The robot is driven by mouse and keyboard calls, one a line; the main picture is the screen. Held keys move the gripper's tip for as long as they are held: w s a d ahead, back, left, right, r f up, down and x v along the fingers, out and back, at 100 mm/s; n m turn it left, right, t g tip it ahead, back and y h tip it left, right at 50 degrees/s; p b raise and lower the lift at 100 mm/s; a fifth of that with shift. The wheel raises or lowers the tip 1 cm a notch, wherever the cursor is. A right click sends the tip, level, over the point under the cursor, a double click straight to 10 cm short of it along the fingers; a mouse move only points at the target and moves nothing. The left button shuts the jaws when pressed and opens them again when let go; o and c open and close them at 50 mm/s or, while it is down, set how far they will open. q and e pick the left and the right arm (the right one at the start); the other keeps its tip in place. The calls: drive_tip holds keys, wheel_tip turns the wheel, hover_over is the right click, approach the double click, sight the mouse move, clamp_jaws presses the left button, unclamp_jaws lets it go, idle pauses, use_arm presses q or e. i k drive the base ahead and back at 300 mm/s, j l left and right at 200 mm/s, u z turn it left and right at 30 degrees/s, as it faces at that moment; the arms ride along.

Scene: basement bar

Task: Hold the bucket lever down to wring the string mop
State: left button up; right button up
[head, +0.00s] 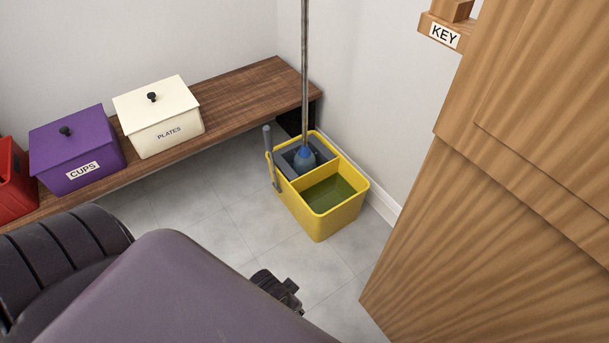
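The yellow bucket (318,223) stands on the tiled floor by the right wall, with murky green water in its front part. Its grey lever (271,155) stands up, slightly tilted, at the bucket's left side. The mop's long metal handle (305,70) rises nearly upright from the grey wringer (287,165) in the back part. The mop's blue-grey head (304,159) sits in the wringer. My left gripper (284,292) shows as a dark piece past my arm, in front of the bucket and apart from it; its fingers cannot be made out. My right gripper is out of view.
A wooden bench (240,97) along the back wall holds a purple CUPS box (75,150), a white PLATES box (158,116) and a red box (14,180). A large wooden panel (500,200) blocks the right side. Bare floor lies left of the bucket.

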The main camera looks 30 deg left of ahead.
sight(266, 131)
drive_tip(key=u, duration=1.35)
